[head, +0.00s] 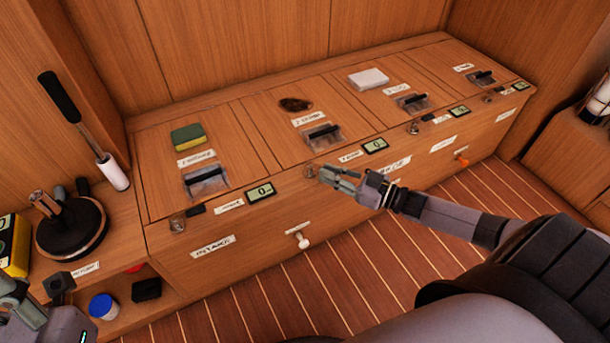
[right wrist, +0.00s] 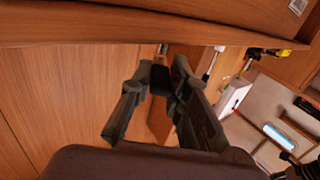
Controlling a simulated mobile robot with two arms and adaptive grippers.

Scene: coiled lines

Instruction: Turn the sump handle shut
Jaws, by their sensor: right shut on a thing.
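My right gripper (head: 328,176) reaches in from the right to the cabinet front, beside a small round metal knob (head: 310,170). It also shows in the right wrist view (right wrist: 163,75). No handle can be read as the sump one; the labels are too small. A white T-shaped handle (head: 300,239) and an orange handle (head: 461,160) stick out of the cabinet front. My left gripper (head: 25,302) is partly in view at the lower left; its jaws cannot be read.
The cabinet top (head: 240,145) has several lidded hatches with recessed grips. A green-yellow sponge (head: 187,137), a dark coil (head: 296,104) and a white block (head: 368,78) lie on it. A black-handled lever (head: 80,125) stands at left. The striped floor (head: 380,240) in front is clear.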

